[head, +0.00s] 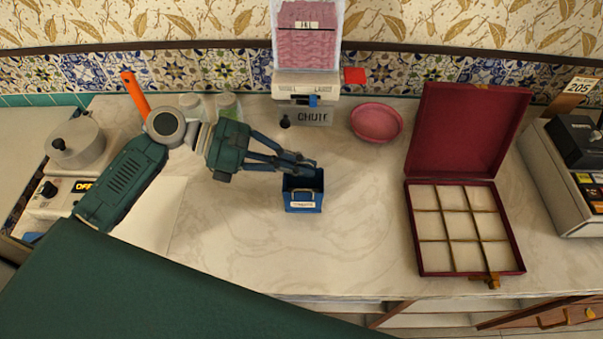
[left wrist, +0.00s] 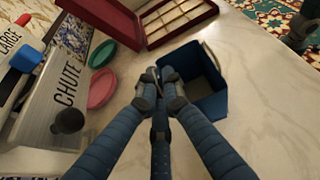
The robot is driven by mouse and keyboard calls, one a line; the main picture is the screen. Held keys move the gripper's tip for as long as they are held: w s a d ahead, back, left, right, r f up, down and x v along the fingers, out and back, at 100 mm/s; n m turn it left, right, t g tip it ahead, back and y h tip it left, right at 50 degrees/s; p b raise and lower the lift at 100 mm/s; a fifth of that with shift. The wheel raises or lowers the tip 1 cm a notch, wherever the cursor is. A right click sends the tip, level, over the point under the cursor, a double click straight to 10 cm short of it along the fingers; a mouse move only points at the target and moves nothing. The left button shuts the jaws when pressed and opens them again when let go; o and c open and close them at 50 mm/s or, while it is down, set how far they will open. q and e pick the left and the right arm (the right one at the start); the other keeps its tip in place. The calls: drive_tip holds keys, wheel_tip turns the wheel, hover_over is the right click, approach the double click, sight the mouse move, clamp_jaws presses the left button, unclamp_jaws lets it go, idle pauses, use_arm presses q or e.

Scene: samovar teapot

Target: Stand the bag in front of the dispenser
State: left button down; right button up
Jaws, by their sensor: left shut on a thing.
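The blue bag (head: 303,193) stands upright and open-topped on the marble counter, with a handle and a label on its front. It shows in the left wrist view (left wrist: 208,85) as an open blue box shape. My left gripper (head: 308,166) reaches in from the left and is shut at the bag's upper back rim; its fingertips (left wrist: 160,80) meet at the bag's near edge in the wrist view. The dispenser (head: 306,84) stands behind the bag against the tiled wall, with a pink-filled clear top and a chute plate (head: 312,117). The chute also shows in the wrist view (left wrist: 65,100).
A pink bowl (head: 377,122) sits right of the dispenser. An open red box (head: 413,235) with compartments stands at the right. Jars (head: 228,105) and a burner with a pot (head: 75,141) are at the left. A register (head: 570,160) stands far right. Counter around the bag is clear.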

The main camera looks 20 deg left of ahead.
sight(301, 177)
use_arm(q)
wheel_tip(301, 177, down, 3)
drive_tip(key=shift+f, duration=0.15)
use_arm(e)
drive_tip(key=shift+w+d, duration=0.2)
drive_tip(key=shift+d, duration=0.15)
use_arm(q)
drive_tip(key=shift+f, duration=0.1)
drive_tip(key=c, duration=1.9)
unclamp_jaws()
drive_tip(key=shift+c, duration=0.2)
use_arm(e)
drive_tip(key=shift+w, duration=0.1)
use_arm(q)
drive_tip(key=shift+a, duration=0.1)
drive_tip(key=b+v, duration=0.1)
drive_tip(key=v, duration=1.1)
drive_tip(key=shift+b, duration=0.3)
use_arm(e)
drive_tip(key=shift+a+f, duration=0.25)
drive_tip(key=shift+f, duration=0.55)
